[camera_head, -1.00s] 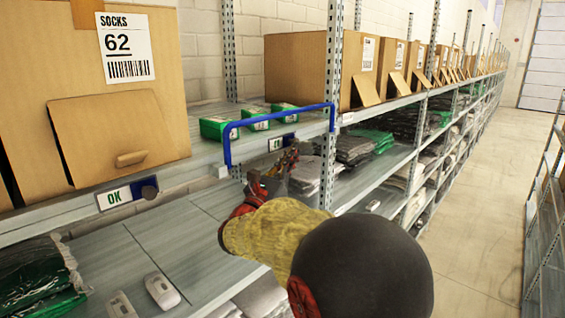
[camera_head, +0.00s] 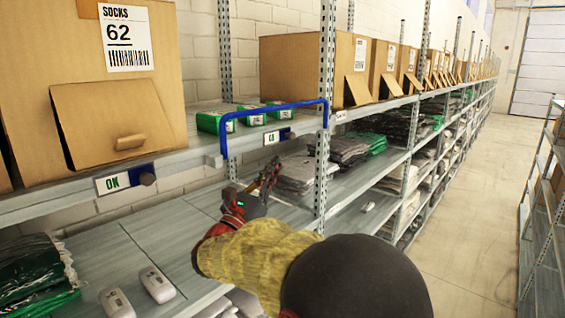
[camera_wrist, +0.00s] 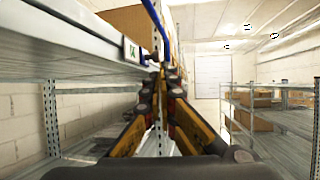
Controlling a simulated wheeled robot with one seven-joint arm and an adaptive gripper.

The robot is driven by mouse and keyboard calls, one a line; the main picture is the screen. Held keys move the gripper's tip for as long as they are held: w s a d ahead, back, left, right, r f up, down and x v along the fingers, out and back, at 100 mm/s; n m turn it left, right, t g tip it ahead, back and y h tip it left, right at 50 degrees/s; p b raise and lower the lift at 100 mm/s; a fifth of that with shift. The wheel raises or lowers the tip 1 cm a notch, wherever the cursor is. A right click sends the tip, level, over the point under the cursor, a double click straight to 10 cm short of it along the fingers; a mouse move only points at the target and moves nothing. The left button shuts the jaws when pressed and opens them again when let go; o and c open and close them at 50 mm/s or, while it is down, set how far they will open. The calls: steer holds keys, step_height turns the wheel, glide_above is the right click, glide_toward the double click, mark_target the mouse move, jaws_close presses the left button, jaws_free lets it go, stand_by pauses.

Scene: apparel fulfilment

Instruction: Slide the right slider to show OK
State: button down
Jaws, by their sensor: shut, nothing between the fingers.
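The right slider (camera_head: 285,134) is a small blue piece with a dark knob on the shelf's front edge, under the blue rail. It sits at the right of a white label (camera_head: 271,138) with green marks too small to read surely; that label also shows in the wrist view (camera_wrist: 131,50). The left slider (camera_head: 142,176) sits right of a label reading OK (camera_head: 113,183). My gripper (camera_head: 274,168) is shut and empty, below the right slider and apart from it in the head view. In the wrist view my fingertips (camera_wrist: 169,72) meet just right of and below the label.
A blue rail (camera_head: 275,106) stands out at the shelf front above the right slider. Several green packs (camera_head: 250,117) lie behind it. A cardboard socks box (camera_head: 95,85) stands at left. A metal upright (camera_head: 323,125) is close right of my gripper. The aisle (camera_head: 480,210) is clear.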

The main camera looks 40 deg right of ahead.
steer(key=b+v, duration=0.1)
steer(key=v, duration=0.4)
steer(key=shift+s+a, duration=0.1)
stand_by(0.5)
